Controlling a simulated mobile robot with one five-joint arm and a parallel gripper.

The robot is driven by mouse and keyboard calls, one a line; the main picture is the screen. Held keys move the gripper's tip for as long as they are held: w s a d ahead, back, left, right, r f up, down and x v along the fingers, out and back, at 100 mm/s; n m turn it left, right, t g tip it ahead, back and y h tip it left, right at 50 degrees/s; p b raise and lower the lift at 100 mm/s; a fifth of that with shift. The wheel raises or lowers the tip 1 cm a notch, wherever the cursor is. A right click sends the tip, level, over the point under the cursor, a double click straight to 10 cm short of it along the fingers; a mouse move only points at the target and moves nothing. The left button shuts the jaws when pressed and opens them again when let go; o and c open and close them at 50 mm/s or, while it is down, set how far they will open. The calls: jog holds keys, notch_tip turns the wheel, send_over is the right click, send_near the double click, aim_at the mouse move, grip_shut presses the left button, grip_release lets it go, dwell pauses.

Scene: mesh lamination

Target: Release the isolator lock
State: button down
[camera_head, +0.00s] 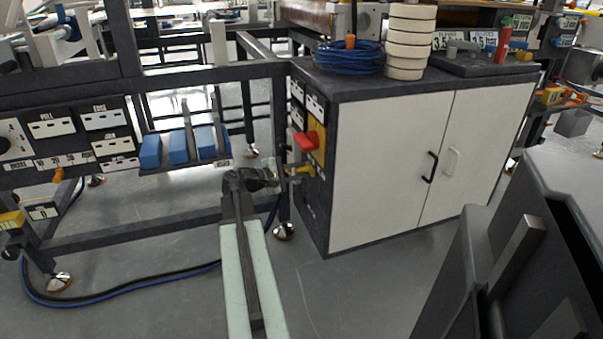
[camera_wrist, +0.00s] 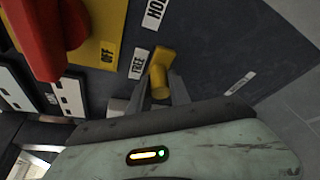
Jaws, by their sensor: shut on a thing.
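The isolator lock is a small yellow lever (camera_wrist: 162,62) on the dark side panel of the cabinet, below the red isolator handle. It also shows in the head view (camera_head: 306,170). In the wrist view its knob end is between the fingertips of my gripper (camera_wrist: 158,88), which is shut on it. The lever lies close to the FREE label (camera_wrist: 139,63); a second label, partly cut off and starting "HO", (camera_wrist: 154,13) is farther up. The red handle (camera_wrist: 38,35) sits on a yellow plate (camera_wrist: 100,25) marked OFF. In the head view my gripper (camera_head: 287,172) reaches the panel from the left.
The cabinet (camera_head: 390,165) has white doors with one black and one pale handle. A blue cable coil (camera_head: 349,58) and stacked rolls (camera_head: 408,42) stand on top. A shelf with blue blocks (camera_head: 180,147) is left of my arm. A dark frame post stands near the panel.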

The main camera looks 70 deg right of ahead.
jog(key=c, duration=1.2)
grip_release()
jog(key=shift+w+d, duration=0.15)
jog(key=shift+w, duration=0.05)
jog(key=shift+a+r, duration=0.1)
jog(key=shift+a, duration=0.1)
jog(key=p+v, duration=0.1)
jog(key=v, duration=0.6)
jog(key=shift+a+p, duration=0.2)
jog(key=shift+p, duration=0.1)
jog(key=shift+w, duration=0.25)
